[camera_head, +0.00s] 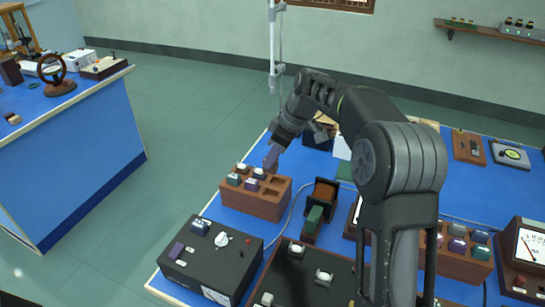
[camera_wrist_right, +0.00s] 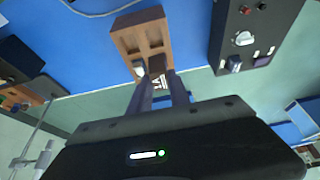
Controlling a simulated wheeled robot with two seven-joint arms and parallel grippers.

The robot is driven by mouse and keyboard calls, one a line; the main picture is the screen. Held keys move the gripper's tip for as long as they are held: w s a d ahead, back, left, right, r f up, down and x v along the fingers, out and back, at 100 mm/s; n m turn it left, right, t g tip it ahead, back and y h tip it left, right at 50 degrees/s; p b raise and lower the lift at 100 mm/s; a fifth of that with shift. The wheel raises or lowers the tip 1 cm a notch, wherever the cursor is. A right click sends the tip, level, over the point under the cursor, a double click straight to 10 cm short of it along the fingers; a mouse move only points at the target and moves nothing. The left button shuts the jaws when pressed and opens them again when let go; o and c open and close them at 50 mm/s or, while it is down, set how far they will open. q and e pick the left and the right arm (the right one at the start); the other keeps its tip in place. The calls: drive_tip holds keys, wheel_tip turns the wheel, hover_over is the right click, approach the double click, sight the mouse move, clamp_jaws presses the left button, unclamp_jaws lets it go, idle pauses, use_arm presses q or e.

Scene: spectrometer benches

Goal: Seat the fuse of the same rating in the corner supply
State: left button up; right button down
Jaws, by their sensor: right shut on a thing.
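The wooden fuse block (camera_head: 262,205) stands near the table's left edge with several fuses, green and purple with pale tops, in its left part and empty pockets to the right. It also shows in the right wrist view (camera_wrist_right: 135,28). My right gripper (camera_head: 271,160) is over the block's back edge. In the right wrist view my right gripper (camera_wrist_right: 160,88) is shut on a fuse (camera_wrist_right: 158,81); its rating is unreadable, and whether it is clear of its pocket is unclear. The black corner supply (camera_head: 228,272) has a white knob, a red button and a purple fuse (camera_head: 176,251). My left gripper is out of view.
A dark wooden holder with a green part (camera_head: 313,218) stands right of the block. Another black panel (camera_head: 290,285) with white knobs lies right of the supply. A second fuse block (camera_head: 460,262) and a meter (camera_head: 528,250) are at the right. Floor lies left of the table.

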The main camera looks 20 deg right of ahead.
drive_tip(key=shift+r+p, duration=0.75)
drive_tip(key=shift+r, duration=0.55)
